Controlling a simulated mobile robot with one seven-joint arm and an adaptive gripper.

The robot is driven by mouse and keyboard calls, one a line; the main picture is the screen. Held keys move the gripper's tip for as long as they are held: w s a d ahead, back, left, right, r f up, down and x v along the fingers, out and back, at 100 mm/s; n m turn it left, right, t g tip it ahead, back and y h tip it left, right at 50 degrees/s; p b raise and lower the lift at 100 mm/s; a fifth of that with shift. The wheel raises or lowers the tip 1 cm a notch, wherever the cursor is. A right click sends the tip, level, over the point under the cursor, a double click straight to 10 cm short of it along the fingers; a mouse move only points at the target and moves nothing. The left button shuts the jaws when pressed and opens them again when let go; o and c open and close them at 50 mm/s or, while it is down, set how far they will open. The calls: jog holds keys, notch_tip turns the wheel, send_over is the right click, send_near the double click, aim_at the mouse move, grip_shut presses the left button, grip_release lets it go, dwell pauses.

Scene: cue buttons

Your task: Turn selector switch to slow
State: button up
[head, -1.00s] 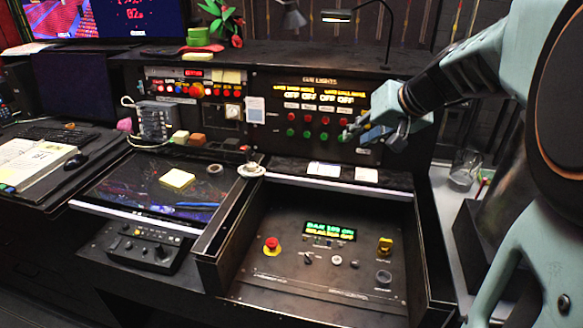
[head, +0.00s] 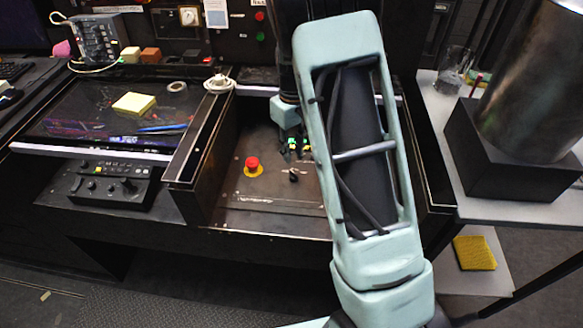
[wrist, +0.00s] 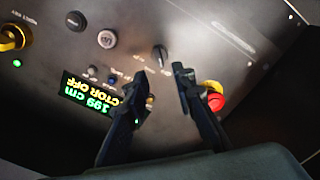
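The selector switch is a small black knob with a pointer (head: 294,175) on the dark sloping panel, right of the red stop button (head: 252,163). In the wrist view, which is upside down, the knob (wrist: 159,55) lies just beyond my fingertips, and the red button (wrist: 215,98) is to its right. My gripper (wrist: 160,78) is open and empty, its two dark fingers lined up on either side of the knob, apart from it. The panel's labels are too blurred to read. My arm hides the right part of the panel in the head view.
A green-lit display (wrist: 90,97) sits near the left finger. A yellow key-like switch (wrist: 14,36) and round buttons (wrist: 107,39) are further left. The raised drawer side wall (head: 200,190) stands left of the panel. A metal cylinder (head: 535,70) stands at the right.

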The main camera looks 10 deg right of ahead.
aim_at(292, 172)
notch_tip(292, 172, down, 8)
jog(key=shift+r, duration=0.2)
jog(key=shift+c, duration=0.4)
grip_shut()
